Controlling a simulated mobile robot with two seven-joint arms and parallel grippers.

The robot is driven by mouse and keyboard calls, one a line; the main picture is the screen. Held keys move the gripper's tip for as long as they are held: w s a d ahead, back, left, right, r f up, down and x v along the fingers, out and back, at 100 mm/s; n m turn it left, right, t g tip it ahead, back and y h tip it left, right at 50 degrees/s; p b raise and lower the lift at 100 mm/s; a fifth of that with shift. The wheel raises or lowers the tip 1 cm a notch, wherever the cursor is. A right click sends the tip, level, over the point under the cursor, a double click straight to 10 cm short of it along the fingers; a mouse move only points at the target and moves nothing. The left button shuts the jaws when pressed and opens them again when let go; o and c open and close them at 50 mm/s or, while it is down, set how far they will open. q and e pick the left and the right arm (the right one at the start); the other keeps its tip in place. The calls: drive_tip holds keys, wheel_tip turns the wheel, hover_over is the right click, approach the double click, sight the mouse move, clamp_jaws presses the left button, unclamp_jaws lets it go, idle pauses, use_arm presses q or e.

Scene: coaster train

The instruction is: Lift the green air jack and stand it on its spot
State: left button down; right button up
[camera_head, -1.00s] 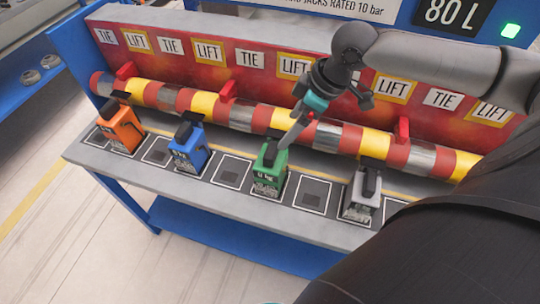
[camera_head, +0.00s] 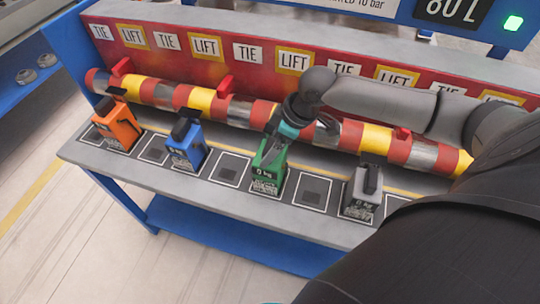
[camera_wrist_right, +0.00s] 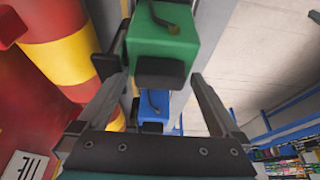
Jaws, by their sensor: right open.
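The green air jack (camera_head: 268,179) stands upright on a marked square of the grey bench, near the middle of the row. It also shows in the right wrist view (camera_wrist_right: 162,40), with its dark top part between the fingers. My right gripper (camera_head: 276,148) is at the top of the green jack and hides part of it. In the right wrist view my right gripper (camera_wrist_right: 160,85) is open, one finger on each side of the jack, with a gap visible at the right finger. My left gripper is not in view.
An orange jack (camera_head: 118,127), a blue jack (camera_head: 187,147) and a grey jack (camera_head: 362,195) stand on the same bench (camera_head: 145,177). Empty marked squares (camera_head: 229,170) lie between them. A striped pipe (camera_head: 200,99) with red levers runs close behind, before a red panel with LIFT and TIE labels.

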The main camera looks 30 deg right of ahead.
clamp_jaws()
drive_tip(key=shift+w+r, duration=0.15)
drive_tip(key=shift+r, duration=0.05)
idle(0.8)
